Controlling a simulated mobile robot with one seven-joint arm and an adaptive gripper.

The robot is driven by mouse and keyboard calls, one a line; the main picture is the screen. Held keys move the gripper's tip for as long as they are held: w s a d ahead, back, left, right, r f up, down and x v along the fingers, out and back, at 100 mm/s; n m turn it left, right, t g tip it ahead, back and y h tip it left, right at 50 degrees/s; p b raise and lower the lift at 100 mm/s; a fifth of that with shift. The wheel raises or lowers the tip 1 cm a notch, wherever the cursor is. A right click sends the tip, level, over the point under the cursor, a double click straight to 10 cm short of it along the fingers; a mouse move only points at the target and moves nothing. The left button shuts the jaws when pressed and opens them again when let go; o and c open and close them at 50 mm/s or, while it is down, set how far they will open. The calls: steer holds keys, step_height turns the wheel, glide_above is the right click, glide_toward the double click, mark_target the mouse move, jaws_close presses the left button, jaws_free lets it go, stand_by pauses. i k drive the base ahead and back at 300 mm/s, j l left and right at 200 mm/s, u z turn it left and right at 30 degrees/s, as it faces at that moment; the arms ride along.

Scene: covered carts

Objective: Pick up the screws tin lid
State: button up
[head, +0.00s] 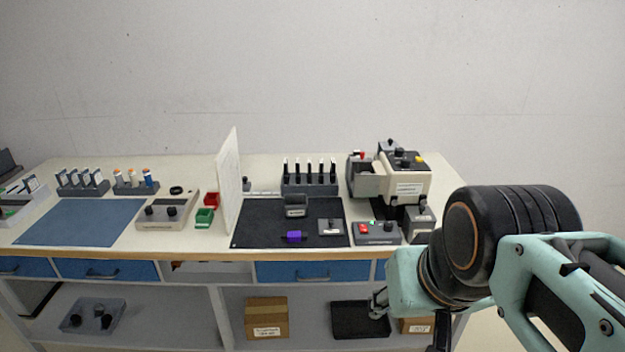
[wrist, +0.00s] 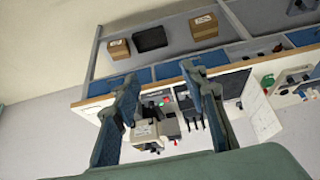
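No tin label is readable as screws, so I cannot tell for certain which piece is the screws tin lid. A small grey box (head: 331,228) with a dark knob on top and a pale label stands on the dark mat (head: 270,211) in the head view. A taller grey container (head: 420,218) with a dark knob stands at the bench's right end. My gripper (wrist: 162,78) is open and empty in the wrist view, its two fingers wide apart. It is in the air, away from the bench-top things. In the head view my arm hides the bench's right front.
A white upright panel (head: 229,182) divides the bench. Left are a blue mat (head: 80,222) and a control box (head: 167,212). Right are a pen rack (head: 310,184), a purple piece (head: 293,237), a button box (head: 376,233) and a machine (head: 403,183). Boxes and trays occupy the shelf.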

mark_target(326, 227)
steer(key=i+j+z, duration=0.95)
steer(key=i+j, duration=0.15)
steer(key=k+j+z, duration=0.2)
steer(key=i+j, duration=0.35)
steer(key=i, duration=0.05)
